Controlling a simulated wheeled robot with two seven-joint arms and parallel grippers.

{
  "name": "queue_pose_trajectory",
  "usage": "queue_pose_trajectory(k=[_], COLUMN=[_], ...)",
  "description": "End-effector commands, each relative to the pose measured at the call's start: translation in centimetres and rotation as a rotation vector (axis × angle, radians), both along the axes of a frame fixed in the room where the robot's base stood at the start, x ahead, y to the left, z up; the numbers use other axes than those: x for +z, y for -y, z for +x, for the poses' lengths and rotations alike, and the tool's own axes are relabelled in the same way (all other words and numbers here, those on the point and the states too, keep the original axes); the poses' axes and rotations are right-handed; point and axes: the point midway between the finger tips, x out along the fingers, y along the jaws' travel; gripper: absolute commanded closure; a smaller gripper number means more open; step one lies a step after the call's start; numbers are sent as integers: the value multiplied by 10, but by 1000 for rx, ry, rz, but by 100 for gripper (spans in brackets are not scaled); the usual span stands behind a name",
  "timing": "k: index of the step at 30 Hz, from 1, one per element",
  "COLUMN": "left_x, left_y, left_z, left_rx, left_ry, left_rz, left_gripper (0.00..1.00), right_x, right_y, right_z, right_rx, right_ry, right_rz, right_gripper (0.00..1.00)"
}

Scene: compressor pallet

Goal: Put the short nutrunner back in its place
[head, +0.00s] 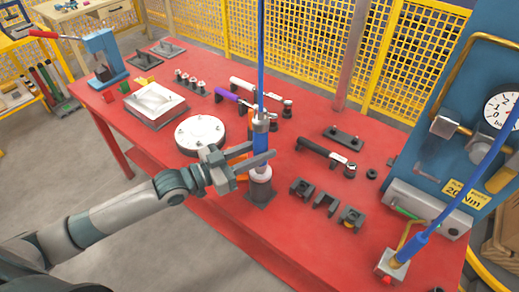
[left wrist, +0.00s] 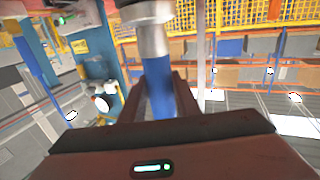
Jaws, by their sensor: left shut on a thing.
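The nutrunner (head: 261,125), an upright tool with a blue body and a grey metal collar, hangs on a blue hose in the middle of the head view. My left gripper (head: 258,155) comes in from the left and is shut around its blue body. In the left wrist view the blue body (left wrist: 159,95) stands between the two dark fingers, with the metal collar above. Below the tool are a whitish ring and a dark holder (head: 260,194) on the red table (head: 225,192). I cannot tell whether the tool touches the holder. My right gripper is not seen.
A round white flange (head: 200,132) lies left of my gripper. Black fixture blocks (head: 325,203) and a dark-handled wrench (head: 322,150) lie to the right. A second blue-handled tool (head: 408,248) with a hose stands at the right edge by a blue panel with a gauge (head: 500,110).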

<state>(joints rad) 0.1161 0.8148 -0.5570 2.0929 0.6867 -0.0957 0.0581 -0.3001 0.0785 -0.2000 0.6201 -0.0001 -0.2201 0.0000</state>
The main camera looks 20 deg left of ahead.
Motion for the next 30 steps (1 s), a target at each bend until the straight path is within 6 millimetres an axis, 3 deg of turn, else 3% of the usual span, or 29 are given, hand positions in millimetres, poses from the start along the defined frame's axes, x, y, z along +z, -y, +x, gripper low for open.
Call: queue_pose_trajectory(k=[4, 5, 7, 8, 23, 30], left_x=[0, 1, 1, 1, -3, -5], left_y=[0, 0, 0, 0, -2, -14], left_z=[0, 0, 0, 0, -2, -15], left_rx=[0, 0, 0, 0, 0, 1], left_ry=[6, 7, 6, 6, -1, -1], left_rz=[-3, -3, -3, -3, 1, 1], left_gripper=[100, 69, 52, 50, 50, 50], right_x=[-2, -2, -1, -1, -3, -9], right_y=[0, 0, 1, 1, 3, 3], right_z=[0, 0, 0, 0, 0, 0], right_rx=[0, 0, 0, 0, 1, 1], right_ry=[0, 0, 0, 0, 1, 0], right_rz=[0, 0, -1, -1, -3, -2], right_gripper=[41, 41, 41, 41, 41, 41])
